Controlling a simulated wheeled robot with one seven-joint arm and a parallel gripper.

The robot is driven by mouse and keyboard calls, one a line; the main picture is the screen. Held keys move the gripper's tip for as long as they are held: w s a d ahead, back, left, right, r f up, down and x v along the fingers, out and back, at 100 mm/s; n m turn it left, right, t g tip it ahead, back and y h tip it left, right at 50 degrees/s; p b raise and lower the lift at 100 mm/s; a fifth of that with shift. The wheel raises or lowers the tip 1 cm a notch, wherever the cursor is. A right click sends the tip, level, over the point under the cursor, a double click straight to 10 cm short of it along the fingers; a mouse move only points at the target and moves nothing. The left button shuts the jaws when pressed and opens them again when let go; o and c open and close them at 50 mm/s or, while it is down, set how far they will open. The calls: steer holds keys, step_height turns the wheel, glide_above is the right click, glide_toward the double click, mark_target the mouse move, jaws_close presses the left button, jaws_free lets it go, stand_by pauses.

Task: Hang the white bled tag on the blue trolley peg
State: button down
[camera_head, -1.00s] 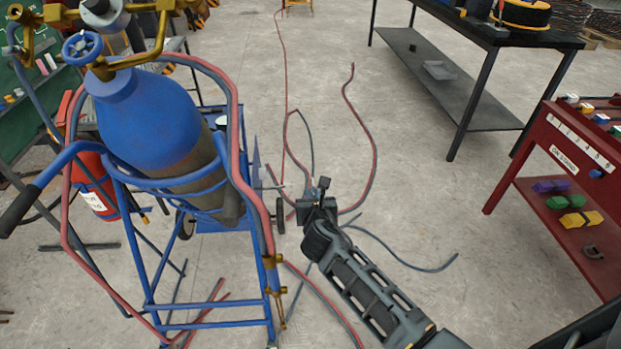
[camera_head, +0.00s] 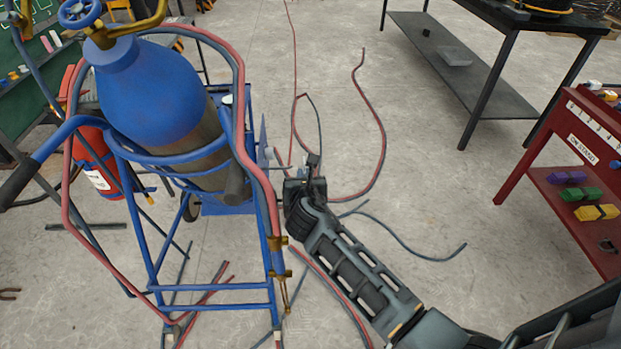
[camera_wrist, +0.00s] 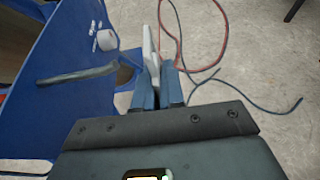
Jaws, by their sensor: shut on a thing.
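The blue trolley (camera_head: 155,270) stands at the left and carries a blue gas cylinder (camera_head: 150,95). In the wrist view its blue side panel (camera_wrist: 50,115) fills the left, with a dark grey peg (camera_wrist: 78,75) sticking out towards the right. My gripper (camera_wrist: 158,88) is shut on the white tag (camera_wrist: 149,50), which stands up edge-on between the fingers. The tag is just right of the peg's free end and looks apart from it; the depth gap is hard to judge. In the head view my gripper (camera_head: 306,180) is right of the trolley, its fingers mostly hidden.
Red and grey hoses (camera_head: 375,130) lie on the floor behind my gripper and drape around the trolley. A red stand (camera_head: 575,165) with coloured blocks is at the right. A dark table (camera_head: 470,85) stands at the back right.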

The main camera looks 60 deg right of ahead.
steer(key=shift+w+a+f+b, duration=0.15)
steer(key=shift+w+a+b, duration=0.5)
steer(key=shift+w+a, duration=0.35)
steer(key=shift+w+a+f+b, duration=0.15)
steer(key=shift+w+a+b, duration=0.55)
steer(key=shift+w, duration=0.5)
steer(key=shift+a+f, duration=0.1)
steer(key=c, duration=1.1)
jaws_free()
steer(key=shift+c, duration=0.2)
steer(key=p+v, duration=0.1)
steer(key=v, duration=0.6)
steer(key=shift+s+a, duration=0.15)
steer(key=shift+a, duration=0.15)
